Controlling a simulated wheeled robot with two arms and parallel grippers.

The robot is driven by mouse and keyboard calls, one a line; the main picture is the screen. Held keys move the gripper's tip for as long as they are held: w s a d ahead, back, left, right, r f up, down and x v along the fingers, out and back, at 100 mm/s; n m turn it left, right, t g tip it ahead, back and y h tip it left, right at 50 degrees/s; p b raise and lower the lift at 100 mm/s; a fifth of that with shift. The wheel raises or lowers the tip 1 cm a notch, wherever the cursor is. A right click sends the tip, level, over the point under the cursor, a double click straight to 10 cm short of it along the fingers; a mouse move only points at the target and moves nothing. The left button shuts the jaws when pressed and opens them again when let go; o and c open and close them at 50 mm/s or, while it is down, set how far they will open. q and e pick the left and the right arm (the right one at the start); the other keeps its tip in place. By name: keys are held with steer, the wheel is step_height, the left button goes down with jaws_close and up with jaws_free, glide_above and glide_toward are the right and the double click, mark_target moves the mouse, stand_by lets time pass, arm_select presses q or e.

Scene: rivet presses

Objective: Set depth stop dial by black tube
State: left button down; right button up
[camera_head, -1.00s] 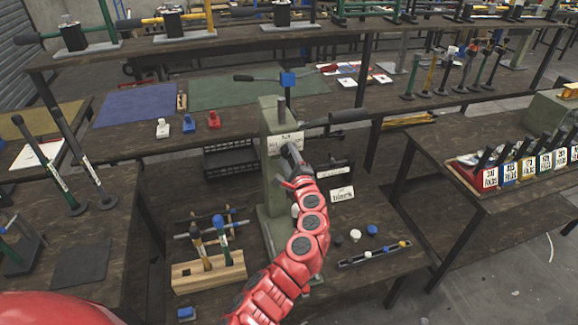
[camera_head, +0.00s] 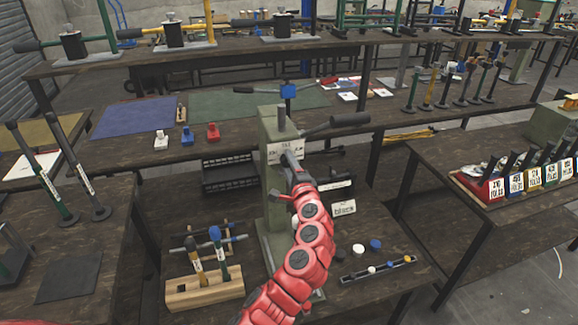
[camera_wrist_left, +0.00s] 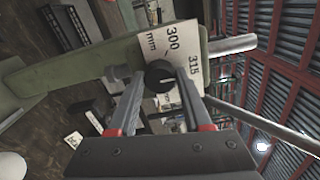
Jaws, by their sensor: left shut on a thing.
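A green rivet press (camera_head: 270,205) stands on the middle bench. A white scale plate (camera_head: 283,151) is on its upper front, and in the left wrist view the plate (camera_wrist_left: 150,46) reads 300, 315 and mm. A black dial knob (camera_wrist_left: 160,77) sits in front of the plate. My left gripper (camera_head: 292,165) is at the plate, its fingers (camera_wrist_left: 160,88) shut on the knob from both sides. In the head view the arm and gripper hide the knob. My right gripper is out of view.
A wooden block with hammers (camera_head: 205,290) stands left of the press. A tray of small caps (camera_head: 376,270) lies to its right, with blue and white caps nearby. Black bins (camera_head: 230,178) are behind. A rack of labelled cards (camera_head: 515,182) is on the right bench.

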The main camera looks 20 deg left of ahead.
arm_select(q)
steer(key=shift+c, duration=1.7)
jaws_free()
steer(key=b+v, duration=0.2)
steer(key=v, duration=1.5)
steer(key=shift+s+b, duration=0.2)
steer(key=shift+b, duration=0.15)
steer(key=shift+d, duration=0.15)
